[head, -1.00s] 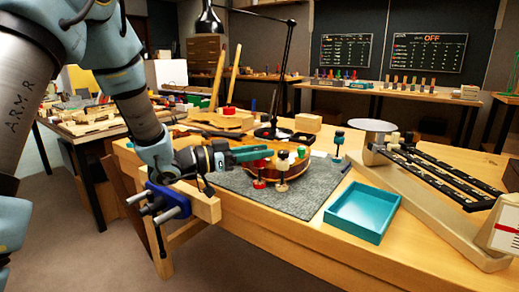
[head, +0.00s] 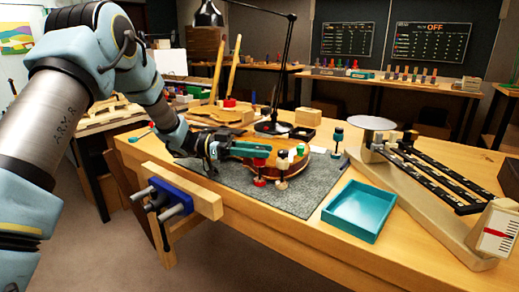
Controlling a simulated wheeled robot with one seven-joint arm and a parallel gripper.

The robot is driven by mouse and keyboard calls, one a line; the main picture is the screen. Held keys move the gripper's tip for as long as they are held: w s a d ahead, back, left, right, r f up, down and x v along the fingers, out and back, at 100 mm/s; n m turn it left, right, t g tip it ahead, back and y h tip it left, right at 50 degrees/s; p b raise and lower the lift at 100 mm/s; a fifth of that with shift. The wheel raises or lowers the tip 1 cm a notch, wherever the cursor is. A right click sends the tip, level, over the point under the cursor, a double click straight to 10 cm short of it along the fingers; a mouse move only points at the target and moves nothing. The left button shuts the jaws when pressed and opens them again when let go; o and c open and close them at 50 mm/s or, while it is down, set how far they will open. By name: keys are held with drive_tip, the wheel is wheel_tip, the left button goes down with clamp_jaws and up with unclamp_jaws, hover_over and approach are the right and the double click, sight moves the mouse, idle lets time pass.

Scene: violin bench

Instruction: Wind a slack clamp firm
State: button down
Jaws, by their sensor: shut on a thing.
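A red clamp (head: 259,183) is at the near left. A black-topped clamp (head: 282,184) with a pale wooden foot stands just right of it. My gripper (head: 262,149), with teal fingers, reaches in from the left at the height of the clamp tops. It is shut on a clamp's knob, mostly hidden by the fingers.
An empty teal tray (head: 358,211) sits at the bench front. A long wooden fixture (head: 440,205) fills the right side. A blue vise (head: 171,199) projects at the left front. A lamp (head: 274,127) stands behind.

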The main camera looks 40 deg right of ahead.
idle(0.4)
drive_tip(key=c, duration=0.8)
unclamp_jaws()
drive_tip(key=b+v, duration=0.1)
drive_tip(key=v, duration=0.9)
drive_tip(key=shift+w+a, duration=0.15)
drive_tip(key=shift+w, duration=0.15)
